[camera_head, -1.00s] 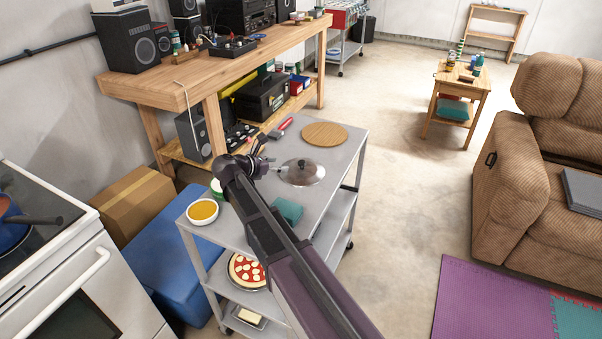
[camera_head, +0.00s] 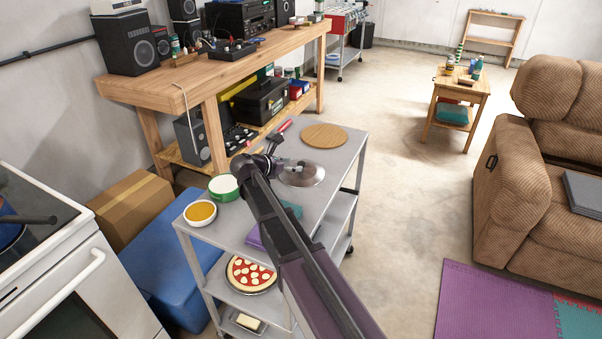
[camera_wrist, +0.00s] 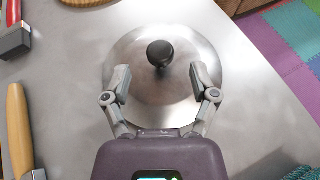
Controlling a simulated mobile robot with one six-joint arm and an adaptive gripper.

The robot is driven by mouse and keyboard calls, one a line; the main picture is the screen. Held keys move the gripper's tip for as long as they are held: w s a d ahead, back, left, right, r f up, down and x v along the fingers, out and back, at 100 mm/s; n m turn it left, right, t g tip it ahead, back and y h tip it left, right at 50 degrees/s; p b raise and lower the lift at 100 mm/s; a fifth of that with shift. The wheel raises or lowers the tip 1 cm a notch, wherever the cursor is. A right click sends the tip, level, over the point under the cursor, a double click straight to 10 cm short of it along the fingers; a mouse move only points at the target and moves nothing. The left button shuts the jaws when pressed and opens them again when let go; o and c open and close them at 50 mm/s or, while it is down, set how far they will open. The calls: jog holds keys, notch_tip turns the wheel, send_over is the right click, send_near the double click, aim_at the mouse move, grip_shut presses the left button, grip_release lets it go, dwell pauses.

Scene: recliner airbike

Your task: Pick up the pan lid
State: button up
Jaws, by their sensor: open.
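The pan lid (camera_head: 302,174) is a round silver metal lid with a dark knob, lying flat on the top shelf of a grey metal cart (camera_head: 335,178). In the wrist view the lid (camera_wrist: 185,50) fills the upper middle, its black knob (camera_wrist: 160,53) pointing up toward the camera. My gripper (camera_wrist: 160,83) is open, its two fingers over the lid on either side, with the knob slightly beyond the fingertips and centred between them. Nothing is between the fingers. In the head view my arm hides part of the cart top, and the gripper (camera_head: 277,166) is by the lid's left edge.
A wooden board (camera_head: 324,135) lies on the cart behind the lid. A green-rimmed bowl (camera_head: 223,187) and a bowl of orange food (camera_head: 201,213) stand at the cart's near left. In the wrist view a wooden-handled tool (camera_wrist: 18,130) and a hammer-like head (camera_wrist: 14,42) lie left.

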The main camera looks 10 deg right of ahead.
aim_at(300, 164)
jog(key=shift+b+x, duration=0.75)
jog(key=shift+x, duration=1.5)
grip_shut()
